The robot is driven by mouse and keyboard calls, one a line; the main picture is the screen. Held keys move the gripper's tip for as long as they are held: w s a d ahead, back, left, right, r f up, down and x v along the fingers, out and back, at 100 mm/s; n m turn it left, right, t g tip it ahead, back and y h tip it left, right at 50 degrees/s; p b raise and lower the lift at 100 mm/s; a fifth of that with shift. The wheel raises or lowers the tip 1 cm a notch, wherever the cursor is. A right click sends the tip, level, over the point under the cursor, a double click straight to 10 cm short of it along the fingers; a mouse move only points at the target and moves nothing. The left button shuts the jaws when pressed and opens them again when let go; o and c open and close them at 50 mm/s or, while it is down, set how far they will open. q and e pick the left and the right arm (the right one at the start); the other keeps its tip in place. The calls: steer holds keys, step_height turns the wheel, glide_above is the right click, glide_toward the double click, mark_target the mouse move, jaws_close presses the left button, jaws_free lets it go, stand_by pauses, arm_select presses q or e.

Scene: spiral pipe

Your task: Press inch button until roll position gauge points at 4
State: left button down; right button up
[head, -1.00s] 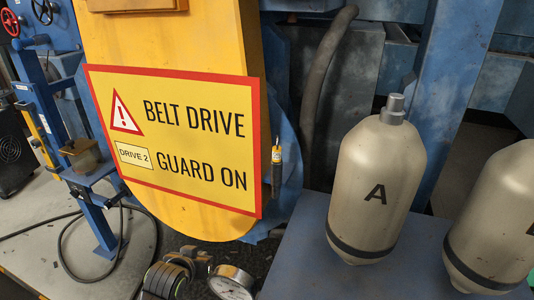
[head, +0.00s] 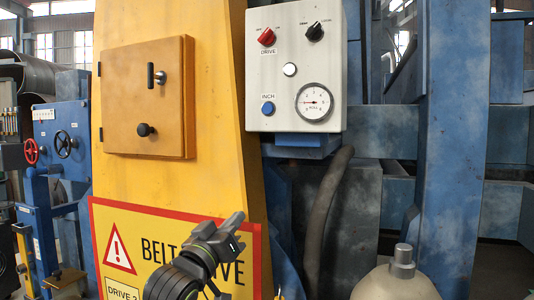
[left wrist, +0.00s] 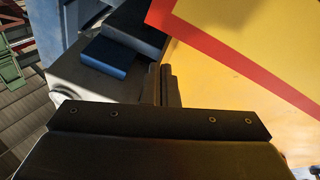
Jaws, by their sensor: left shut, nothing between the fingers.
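A light grey control box (head: 327,40) is mounted beside the yellow guard in the head view. The blue inch button (head: 267,108) is at its lower left, under an INCH label. The round white roll gauge (head: 314,102) is to its right; its red needle points left, and the numbers are too small to read surely. My left gripper (head: 236,222) is shut and empty, below and left of the box, in front of the warning sign, apart from the button. Its closed fingers (left wrist: 163,85) also show in the left wrist view. My right gripper is not in view.
The box also has a red drive knob (head: 267,36), a black knob (head: 315,32) and a white button (head: 289,69). A blue ledge (head: 300,145) lies under it. A thick hose (head: 325,215) hangs below. A pale bottle (head: 396,282) stands at lower right.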

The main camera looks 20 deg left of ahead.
mark_target(267, 109)
arm_select(q)
steer(key=s+d+r+m+t+h, duration=0.1)
steer(key=s+d+r+h, duration=0.1)
steer(key=r, duration=0.9)
steer(key=s+d+r+m+t+h, duration=0.1)
steer(key=s+r+h, duration=0.3)
steer(key=r, duration=0.7)
steer(key=shift+s+d+r+m+t+h, duration=0.25)
steer(key=shift+s+d+t+h, duration=0.2)
steer(key=shift+s+t, duration=0.45)
steer(key=shift+f, duration=0.1)
steer(key=shift+w+d+p, duration=0.2)
steer(key=shift+w, duration=1.25)
steer(key=shift+w+d+p, duration=0.15)
steer(key=shift+w+p, duration=0.1)
steer(key=shift+w, duration=1.25)
steer(key=shift+w+d+p, duration=0.2)
steer(key=shift+w, duration=1.25)
steer(key=shift+w, duration=0.15)
steer(key=shift+w, duration=0.25)
